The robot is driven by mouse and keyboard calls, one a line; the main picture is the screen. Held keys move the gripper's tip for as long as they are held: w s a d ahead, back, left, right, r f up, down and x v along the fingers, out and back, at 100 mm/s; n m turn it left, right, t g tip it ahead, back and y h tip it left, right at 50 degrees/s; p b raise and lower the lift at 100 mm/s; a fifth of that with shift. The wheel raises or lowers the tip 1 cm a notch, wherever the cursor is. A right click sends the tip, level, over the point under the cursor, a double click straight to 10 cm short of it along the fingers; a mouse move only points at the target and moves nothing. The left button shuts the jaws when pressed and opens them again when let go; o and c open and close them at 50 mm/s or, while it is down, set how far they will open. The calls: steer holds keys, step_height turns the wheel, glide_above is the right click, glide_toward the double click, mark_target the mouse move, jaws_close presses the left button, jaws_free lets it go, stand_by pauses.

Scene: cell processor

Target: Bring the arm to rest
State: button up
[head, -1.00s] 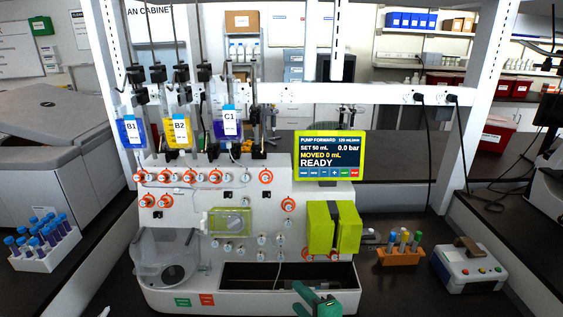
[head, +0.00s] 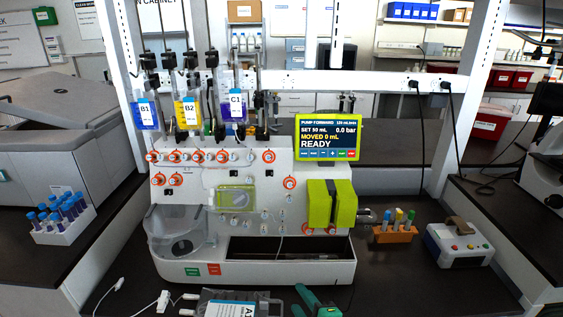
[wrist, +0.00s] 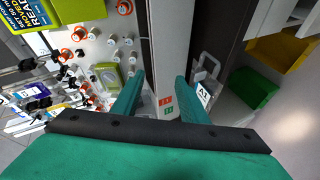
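My gripper (head: 301,300) shows in the head view at the bottom edge, in front of the white cell processor (head: 330,270). In the wrist view, the two teal fingers of my gripper (wrist: 158,88) stand apart with nothing held between them. The processor's front panel (wrist: 166,85) lies beyond the gap between the fingers. A clear bag labelled A1 (head: 232,307) lies in front of the processor, left of my gripper, and is partly cut off. Its A1 label (wrist: 203,96) also shows in the wrist view beside the right finger. Most of my arm is hidden.
Bags B1 (head: 146,112), B2 (head: 188,115) and C1 (head: 236,105) hang above the processor. An orange tube rack (head: 394,234) and a grey-white device (head: 459,245) stand at right. A white rack of blue-capped tubes (head: 62,225) is at left. Dark bench surface is free at front right.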

steer(key=s+a+f+m+h, duration=0.2)
steer(key=s+f+m+h, duration=0.3)
steer(key=s+f+m, duration=0.95)
steer(key=s+a+r+m+t, duration=0.1)
steer(key=s+r+m, duration=0.1)
steer(key=s, duration=0.9)
steer(key=s+a+r+m+t, duration=0.1)
steer(key=s+r, duration=0.3)
steer(key=s, duration=0.7)
steer(key=shift+a+m+t, duration=0.3)
steer(key=shift+a+m, duration=0.15)
steer(key=shift+a, duration=0.1)
